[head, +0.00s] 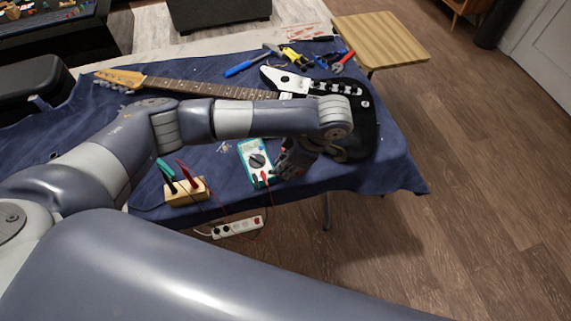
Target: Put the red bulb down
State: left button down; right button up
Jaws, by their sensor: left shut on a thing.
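My left gripper (284,171) is low over the front of the blue-covered table, just right of a teal multimeter (257,160) and in front of the guitar's black body (362,134). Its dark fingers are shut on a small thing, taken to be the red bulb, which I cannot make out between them. I cannot tell whether that thing touches the cloth. My right gripper is out of view.
A guitar neck (200,87) runs behind my arm. A wooden block (187,192) holds red and green tools at front left. A power strip (237,227) shows below the table edge.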

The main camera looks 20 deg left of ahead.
pick_arm(q)
jog(key=shift+f, duration=0.4)
jog(key=c, duration=1.8)
grip_release()
jog(key=shift+c, duration=0.2)
jog(key=shift+o, duration=1.3)
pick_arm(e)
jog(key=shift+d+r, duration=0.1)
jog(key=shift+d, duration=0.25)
pick_arm(q)
jog(key=shift+d+r, duration=0.1)
jog(key=shift+r, duration=0.2)
jog(key=b+v, duration=0.1)
jog(key=v, duration=1)
jog(key=shift+r+b, duration=0.3)
jog(key=shift+b, duration=0.1)
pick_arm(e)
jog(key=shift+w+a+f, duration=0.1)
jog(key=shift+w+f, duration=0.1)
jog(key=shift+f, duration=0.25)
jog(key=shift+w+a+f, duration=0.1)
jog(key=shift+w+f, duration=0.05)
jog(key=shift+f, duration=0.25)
